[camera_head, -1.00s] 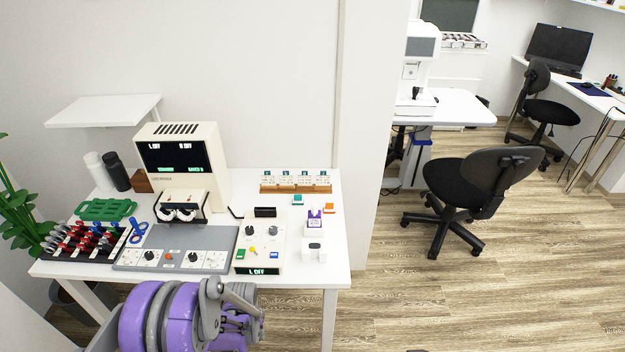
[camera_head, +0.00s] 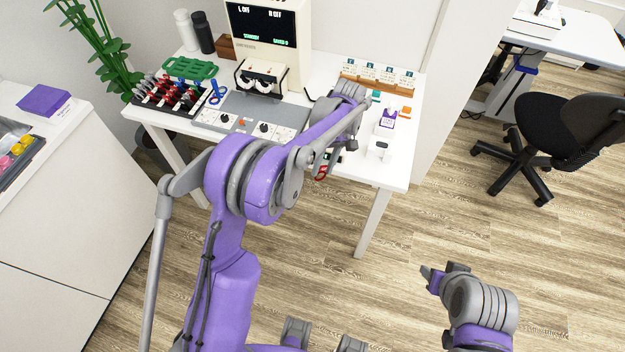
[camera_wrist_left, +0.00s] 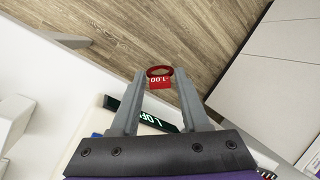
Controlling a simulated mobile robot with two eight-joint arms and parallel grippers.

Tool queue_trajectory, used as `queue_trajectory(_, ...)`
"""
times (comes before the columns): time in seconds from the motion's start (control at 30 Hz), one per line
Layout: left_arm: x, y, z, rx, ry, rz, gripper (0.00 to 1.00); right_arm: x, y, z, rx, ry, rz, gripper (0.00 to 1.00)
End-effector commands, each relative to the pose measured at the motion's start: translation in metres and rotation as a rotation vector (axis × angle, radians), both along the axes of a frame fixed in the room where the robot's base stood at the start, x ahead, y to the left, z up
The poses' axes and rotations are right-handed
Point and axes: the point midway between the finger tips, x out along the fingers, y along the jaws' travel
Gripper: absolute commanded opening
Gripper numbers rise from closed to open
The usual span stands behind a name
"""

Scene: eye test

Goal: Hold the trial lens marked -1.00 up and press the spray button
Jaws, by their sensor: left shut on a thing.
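A red-rimmed trial lens (camera_wrist_left: 160,84) with 1.00 on its tab is between the fingertips of my left gripper (camera_wrist_left: 158,92); its sign is too small to read. In the head view the red lens (camera_head: 321,173) shows near the table's front edge, under my left wrist. My left gripper is shut on it, in the air. A white box with a dark top (camera_head: 379,150) and a purple-and-white dispenser (camera_head: 387,120) stand right of my left arm; I cannot tell which carries the spray button. My right gripper (camera_head: 432,276) is over the floor, away from the table; its jaws are unclear.
A control box with an L OFF display (camera_wrist_left: 160,122) is partly hidden by my left gripper. A rack of lenses (camera_head: 172,95), a grey panel (camera_head: 235,107), a cream display unit (camera_head: 268,45) and a wooden card stand (camera_head: 376,84) fill the table. A chair (camera_head: 560,120) stands right.

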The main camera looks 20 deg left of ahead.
Motion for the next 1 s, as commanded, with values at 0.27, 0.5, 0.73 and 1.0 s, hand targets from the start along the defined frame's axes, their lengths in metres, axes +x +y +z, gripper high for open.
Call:
queue_trajectory(0.27,0.014,-0.023,0.023,0.01,0.09,0.521,0.0,0.0,0.0,0.001,0.0,-0.001,0.0,0.5)
queue_trajectory(0.5,0.025,-0.045,0.046,-0.021,0.173,0.988,0.0,0.001,0.0,0.002,0.0,-0.001,0.0,0.5)
queue_trajectory(0.73,0.041,-0.071,0.083,-0.113,0.27,1.545,0.0,0.001,0.0,0.003,0.0,-0.002,0.0,0.5)
queue_trajectory(1.0,0.062,-0.093,0.13,-0.288,0.36,2.098,0.0,0.001,0.0,0.004,0.0,-0.002,0.0,0.5)
